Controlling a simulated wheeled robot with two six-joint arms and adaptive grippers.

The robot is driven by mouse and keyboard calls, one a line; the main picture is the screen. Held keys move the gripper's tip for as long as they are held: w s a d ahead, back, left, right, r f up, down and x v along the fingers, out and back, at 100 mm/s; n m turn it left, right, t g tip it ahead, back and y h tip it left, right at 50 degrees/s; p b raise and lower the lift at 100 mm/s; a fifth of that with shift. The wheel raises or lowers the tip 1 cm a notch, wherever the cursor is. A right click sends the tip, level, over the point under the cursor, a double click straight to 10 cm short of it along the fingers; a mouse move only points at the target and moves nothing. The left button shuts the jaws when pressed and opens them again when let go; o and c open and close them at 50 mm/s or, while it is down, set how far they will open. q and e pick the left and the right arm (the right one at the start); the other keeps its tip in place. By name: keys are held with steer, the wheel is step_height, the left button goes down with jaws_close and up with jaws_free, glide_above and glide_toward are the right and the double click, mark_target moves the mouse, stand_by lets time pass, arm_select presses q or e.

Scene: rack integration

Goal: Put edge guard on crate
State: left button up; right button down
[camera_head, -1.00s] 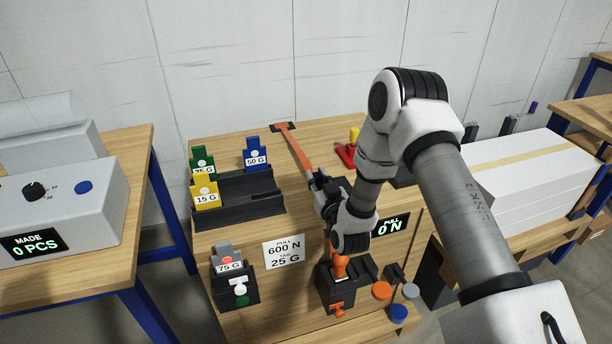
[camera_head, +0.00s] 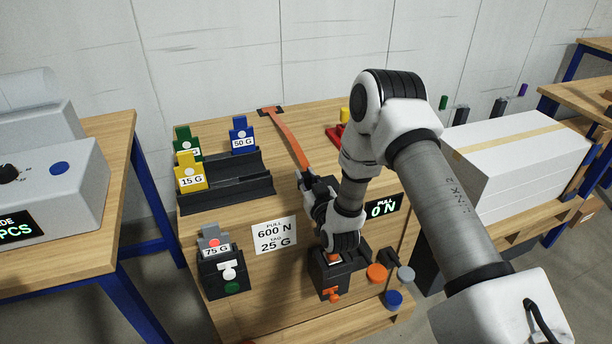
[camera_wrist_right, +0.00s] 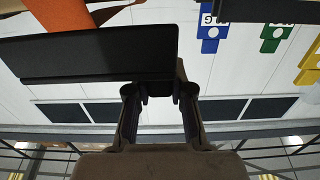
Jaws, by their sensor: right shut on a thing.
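My right gripper (camera_head: 308,184) is above the middle of the wooden bench, partly hidden by its own wrist. In the right wrist view its fingers (camera_wrist_right: 161,93) are shut on a flat black strip, which looks like the edge guard (camera_wrist_right: 85,55). The strip reaches far out to the left of the fingers. A white box with a tan tape band, likely the crate (camera_head: 515,150), stands on a pallet to the right, apart from the gripper. My left gripper is not in view.
An orange strap (camera_head: 287,140) runs along the bench towards the right gripper. A black rack (camera_head: 235,190) with weight tags stands on the left. A black holder (camera_head: 325,280) with orange parts and several coloured discs are at the front. Dark posts (camera_head: 461,115) stand behind the white box.

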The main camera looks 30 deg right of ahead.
steer(key=shift+f, duration=0.5)
steer(key=c, duration=0.9)
jaws_free()
steer(key=shift+c, duration=0.2)
steer(key=v, duration=1.2)
